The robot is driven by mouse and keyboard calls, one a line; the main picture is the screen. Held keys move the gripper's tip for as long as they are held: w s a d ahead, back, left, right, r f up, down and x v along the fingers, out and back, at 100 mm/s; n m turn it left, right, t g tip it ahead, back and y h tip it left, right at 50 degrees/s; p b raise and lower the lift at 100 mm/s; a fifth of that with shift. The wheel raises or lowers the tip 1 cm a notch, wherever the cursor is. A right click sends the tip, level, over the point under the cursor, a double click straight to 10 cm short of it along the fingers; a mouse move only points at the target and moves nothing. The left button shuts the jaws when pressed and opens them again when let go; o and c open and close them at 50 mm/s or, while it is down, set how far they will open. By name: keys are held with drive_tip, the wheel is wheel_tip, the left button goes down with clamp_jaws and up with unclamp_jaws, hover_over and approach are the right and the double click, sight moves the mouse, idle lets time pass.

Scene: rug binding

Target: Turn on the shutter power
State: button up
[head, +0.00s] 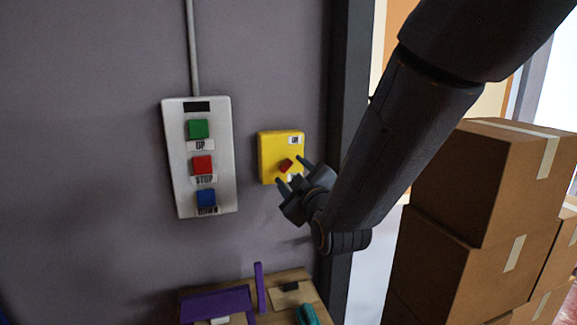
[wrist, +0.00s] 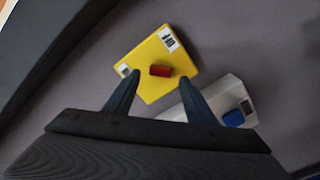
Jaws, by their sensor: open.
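A yellow switch box (head: 268,145) is fixed to the grey wall, with a red knob (head: 286,166) at its middle. A white label sits at its top right and another is partly hidden low down by my gripper. My gripper (head: 289,170) is open and empty in front of the box, its fingers pointing at it. In the wrist view, the yellow box (wrist: 147,55) lies ahead, and the red knob (wrist: 160,71) shows beyond and between the two fingertips of my gripper (wrist: 161,80). The knob's gap to the fingers is hard to judge.
A white panel (head: 218,160) with green UP, red STOP and blue buttons hangs left of the box. A dark door post (head: 347,100) stands to the right. Cardboard boxes (head: 452,200) are stacked farther right. A wooden bench (head: 290,276) with purple items is below.

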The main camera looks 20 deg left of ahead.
sight(287, 167)
drive_tip(key=shift+p+x, duration=0.55)
drive_tip(key=shift+x, duration=1.4)
drive_tip(key=shift+d, duration=0.1)
drive_tip(key=c, duration=1)
